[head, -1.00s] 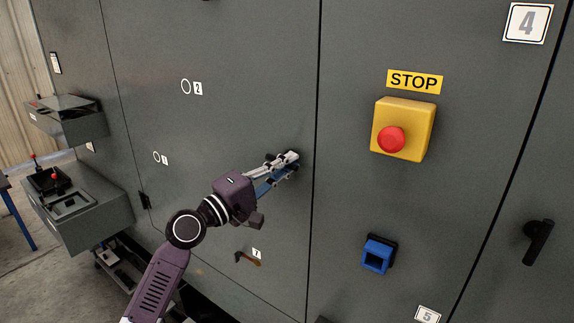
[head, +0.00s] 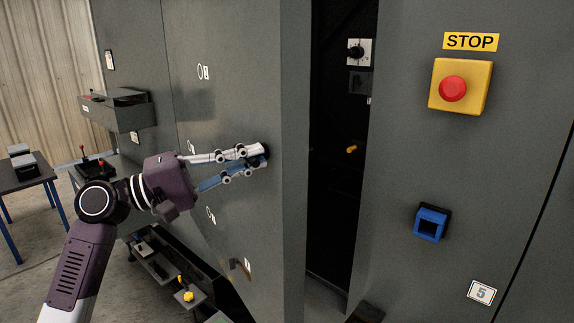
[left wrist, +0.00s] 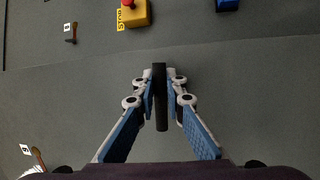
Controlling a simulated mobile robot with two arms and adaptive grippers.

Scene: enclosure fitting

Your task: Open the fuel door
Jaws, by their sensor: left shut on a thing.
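The large grey door (head: 250,70) stands partly open. A dark gap (head: 335,200) shows between its right edge and the grey panel with the STOP sign. My left gripper (head: 258,155) is at the door's face near that edge, shut on a black bar handle (left wrist: 160,110). In the left wrist view the handle stands between the two fingers of the gripper (left wrist: 160,90). In the head view the fingers mostly hide the handle. My right gripper is not in view.
Right of the gap are a yellow box with a red button (head: 460,86) and a blue square fitting (head: 431,223). Inside the gap are a black knob on a white plate (head: 358,52) and a yellow knob (head: 351,149). A table (head: 25,175) stands at far left.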

